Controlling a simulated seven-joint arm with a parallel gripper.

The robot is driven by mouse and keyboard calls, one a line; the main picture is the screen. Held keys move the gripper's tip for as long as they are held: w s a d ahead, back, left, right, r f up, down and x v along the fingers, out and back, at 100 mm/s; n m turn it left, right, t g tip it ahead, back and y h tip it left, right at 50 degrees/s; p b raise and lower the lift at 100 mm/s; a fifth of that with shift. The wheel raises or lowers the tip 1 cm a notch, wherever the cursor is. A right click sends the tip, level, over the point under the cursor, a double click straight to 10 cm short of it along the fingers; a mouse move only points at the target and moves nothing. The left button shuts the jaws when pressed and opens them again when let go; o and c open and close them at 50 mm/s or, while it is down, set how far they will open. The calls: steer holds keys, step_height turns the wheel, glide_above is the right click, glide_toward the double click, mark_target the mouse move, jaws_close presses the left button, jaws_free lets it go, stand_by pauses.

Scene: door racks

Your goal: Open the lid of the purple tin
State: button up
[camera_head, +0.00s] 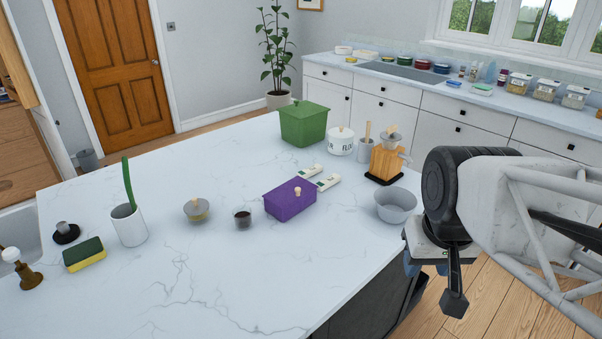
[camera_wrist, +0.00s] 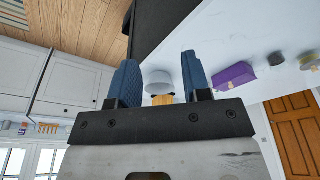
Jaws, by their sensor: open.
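The purple tin (camera_head: 290,201) stands on the white marble island. Its purple lid is on, with a small pale knob (camera_head: 297,190) on top. The tin also shows in the wrist view (camera_wrist: 233,76), to the right of my fingers. My gripper (camera_head: 412,262) is at the right edge of the island, apart from the tin and to its right. In the wrist view its two blue fingers (camera_wrist: 160,80) are spread apart with nothing held between them.
A grey bowl (camera_head: 395,206) stands between the tin and my gripper. Behind are a wooden block (camera_head: 384,163), a white canister (camera_head: 341,141) and a green box (camera_head: 304,125). A small dark cup (camera_head: 243,219) and a lidded jar (camera_head: 196,210) stand left of the tin. The front marble is clear.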

steer(key=w+a+r+n, duration=0.2)
steer(key=w+a, duration=0.2)
steer(key=w, duration=0.7)
steer(key=n+g, duration=0.3)
steer(key=n, duration=0.1)
glide_above(298, 188)
steer(key=f, duration=0.8)
steer(key=shift+s+d, duration=0.2)
steer(key=shift+s, duration=0.05)
steer(key=shift+w+a+f+n, duration=0.2)
steer(key=shift+w+a+n, duration=0.1)
steer(key=shift+f, duration=0.1)
steer(key=shift+f, duration=3.8)
